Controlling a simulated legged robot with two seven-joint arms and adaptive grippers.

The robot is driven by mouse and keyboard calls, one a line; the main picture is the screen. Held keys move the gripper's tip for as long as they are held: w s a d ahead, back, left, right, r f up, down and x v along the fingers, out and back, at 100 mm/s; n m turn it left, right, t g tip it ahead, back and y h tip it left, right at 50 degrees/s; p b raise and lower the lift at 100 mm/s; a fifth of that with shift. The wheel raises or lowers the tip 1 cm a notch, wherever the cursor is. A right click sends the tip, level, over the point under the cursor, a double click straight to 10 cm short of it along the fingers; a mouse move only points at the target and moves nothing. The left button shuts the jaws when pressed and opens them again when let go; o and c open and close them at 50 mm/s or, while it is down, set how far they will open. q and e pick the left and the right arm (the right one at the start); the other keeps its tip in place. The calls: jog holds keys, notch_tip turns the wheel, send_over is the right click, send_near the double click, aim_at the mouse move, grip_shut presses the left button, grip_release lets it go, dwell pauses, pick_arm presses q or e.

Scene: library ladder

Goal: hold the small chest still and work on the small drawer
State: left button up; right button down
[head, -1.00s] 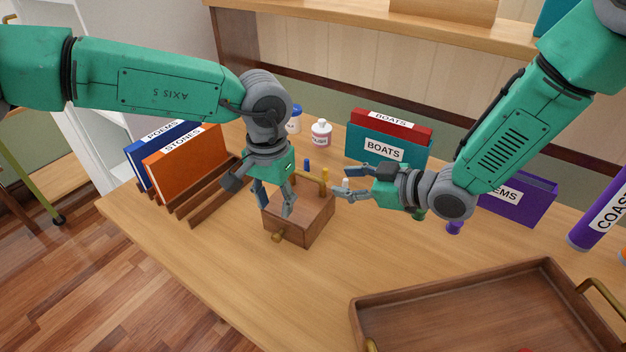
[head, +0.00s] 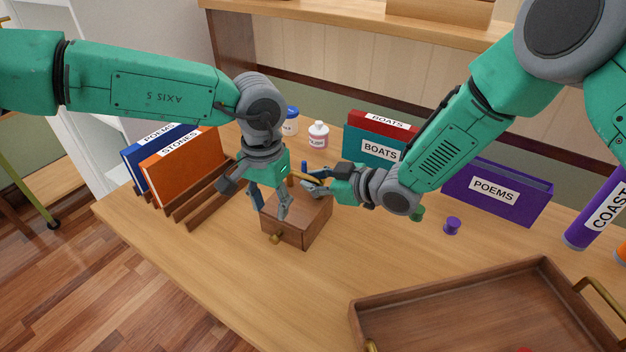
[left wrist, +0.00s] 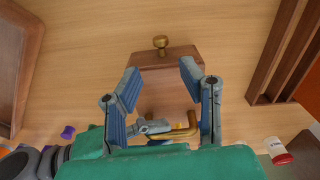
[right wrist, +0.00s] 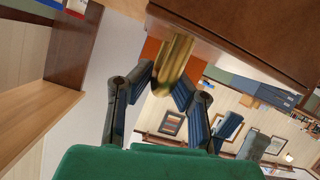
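The small chest (head: 318,222) is a brown wooden box standing on the table. Its small drawer (head: 287,233) has a brass knob (head: 276,238) and looks closed. The knob also shows in the left wrist view (left wrist: 160,42). My left gripper (head: 270,208) points down over the chest with its fingers apart and nothing visibly held. My right gripper (head: 313,182) is at the brass handle (right wrist: 173,62) on top of the chest. In the right wrist view the handle lies between its fingers, which look closed against it.
A rack with books (head: 185,163) stands left of the chest. Bottles (head: 318,135), a BOATS box (head: 372,148) and a purple POEMS box (head: 495,192) stand behind. A wooden tray (head: 540,270) is at the front right. The table in front of the chest is clear.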

pick_arm(q)
jog(key=shift+o, duration=0.7)
jog(key=shift+a, duration=0.2)
jog(key=w+a+f+m+t+y, duration=0.3)
jog(key=w+a+m+t+y, duration=0.1)
jog(key=w+a+m+t, duration=0.95)
jog(key=m+g+h, duration=0.7)
jog(key=m+h, duration=1)
jog(key=m, duration=0.3)
send_near(271, 242)
jog(key=shift+t, duration=0.25)
jog(key=x, duration=0.9)
jog(key=shift+w+d+f, duration=0.1)
jog(key=shift+d, duration=0.3)
jog(key=shift+a, duration=0.1)
grip_shut()
